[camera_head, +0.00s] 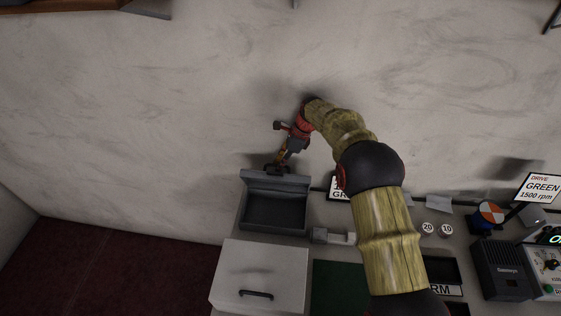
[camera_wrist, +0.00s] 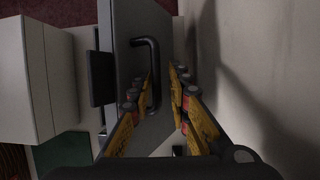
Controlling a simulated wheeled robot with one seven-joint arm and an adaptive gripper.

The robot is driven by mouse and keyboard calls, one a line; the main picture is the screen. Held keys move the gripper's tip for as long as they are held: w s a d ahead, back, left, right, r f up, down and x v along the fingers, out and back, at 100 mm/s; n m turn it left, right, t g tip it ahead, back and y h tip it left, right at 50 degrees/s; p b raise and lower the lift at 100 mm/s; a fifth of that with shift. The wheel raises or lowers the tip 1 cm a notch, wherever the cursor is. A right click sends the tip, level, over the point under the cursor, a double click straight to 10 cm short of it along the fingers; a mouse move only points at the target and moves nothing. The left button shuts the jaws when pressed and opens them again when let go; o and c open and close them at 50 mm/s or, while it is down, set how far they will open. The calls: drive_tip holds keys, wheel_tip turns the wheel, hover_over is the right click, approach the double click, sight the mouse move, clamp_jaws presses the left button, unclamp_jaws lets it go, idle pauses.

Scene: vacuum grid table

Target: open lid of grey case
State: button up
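The grey case (camera_head: 247,213) stands at the back left of the table in the head view. Its lid (camera_head: 275,184) is raised along the back edge, and the dark, empty-looking inside shows. My gripper (camera_head: 277,168) is at the top of the raised lid, on its wall side. In the wrist view the grey lid panel (camera_wrist: 128,30) carries a dark bar handle (camera_wrist: 155,58). My gripper (camera_wrist: 160,85) is open there, with its fingers apart. The handle lies between them, close to the left finger; contact cannot be told.
The pale wall (camera_head: 180,120) is close behind the case. A white box with a dark handle (camera_head: 262,264) stands in front of it. A small grey block (camera_head: 320,235) is beside the case. Weights (camera_head: 428,229), a dark device (camera_head: 500,268) and signs fill the right side.

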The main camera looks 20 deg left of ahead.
drive_tip(key=shift+o, duration=0.8)
drive_tip(key=shift+s+d+r, duration=0.1)
drive_tip(key=shift+s+r, duration=0.1)
drive_tip(key=shift+r, duration=0.25)
drive_tip(key=v, duration=1.2)
drive_tip(key=shift+w+f, duration=0.1)
drive_tip(key=shift+f, duration=0.05)
